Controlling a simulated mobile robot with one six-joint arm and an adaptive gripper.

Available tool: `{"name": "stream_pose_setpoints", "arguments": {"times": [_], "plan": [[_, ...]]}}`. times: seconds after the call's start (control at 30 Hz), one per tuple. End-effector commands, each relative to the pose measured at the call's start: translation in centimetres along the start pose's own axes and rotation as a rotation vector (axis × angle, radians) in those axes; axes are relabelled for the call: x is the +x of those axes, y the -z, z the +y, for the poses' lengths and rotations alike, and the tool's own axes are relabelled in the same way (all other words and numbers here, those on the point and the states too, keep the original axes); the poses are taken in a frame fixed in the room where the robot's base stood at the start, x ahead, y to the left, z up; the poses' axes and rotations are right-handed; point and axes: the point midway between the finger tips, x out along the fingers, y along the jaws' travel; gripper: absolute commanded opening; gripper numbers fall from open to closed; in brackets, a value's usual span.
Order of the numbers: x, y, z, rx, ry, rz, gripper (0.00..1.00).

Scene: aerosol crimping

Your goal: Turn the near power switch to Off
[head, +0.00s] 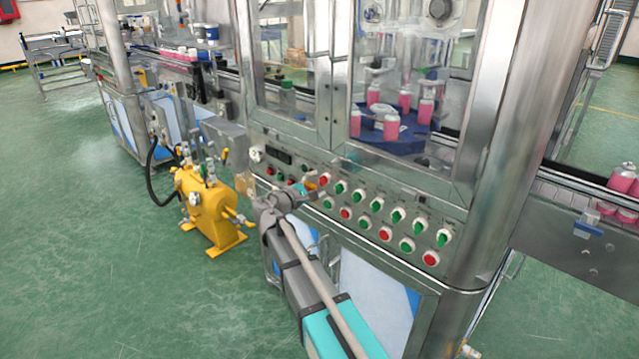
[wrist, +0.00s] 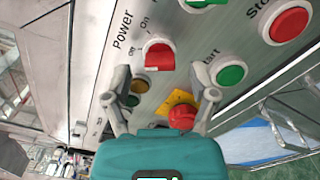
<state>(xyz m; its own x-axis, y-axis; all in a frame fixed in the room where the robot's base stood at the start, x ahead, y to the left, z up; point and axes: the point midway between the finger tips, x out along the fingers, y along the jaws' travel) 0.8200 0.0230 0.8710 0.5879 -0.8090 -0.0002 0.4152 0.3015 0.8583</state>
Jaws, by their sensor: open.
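The power switch (wrist: 159,55) is a red knob on a white ring in the wrist view, beside the printed word Power and marks On and Off. Which mark its knob points at is unclear. My gripper (wrist: 160,80) is open, with one finger on each side just below the switch in the picture. Nothing is held between the fingers, and whether they touch the panel is unclear. In the head view my gripper (head: 303,189) is at the left part of the control panel (head: 362,222), where I cannot single out the switch.
A red mushroom button (wrist: 182,117) on a yellow plate sits between my fingers, near the right one. A green Start button (wrist: 230,73) and red Stop button (wrist: 289,23) lie to the right. A yellow machine (head: 208,205) stands left of my arm.

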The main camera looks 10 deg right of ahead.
Motion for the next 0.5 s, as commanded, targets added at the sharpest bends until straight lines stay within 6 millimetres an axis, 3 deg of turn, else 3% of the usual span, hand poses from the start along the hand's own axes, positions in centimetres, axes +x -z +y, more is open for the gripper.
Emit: {"name": "stream_pose_setpoints", "arguments": {"times": [0.5], "plan": [[-7.7,0.0,0.0,0.000,-0.001,0.003,0.74]]}}
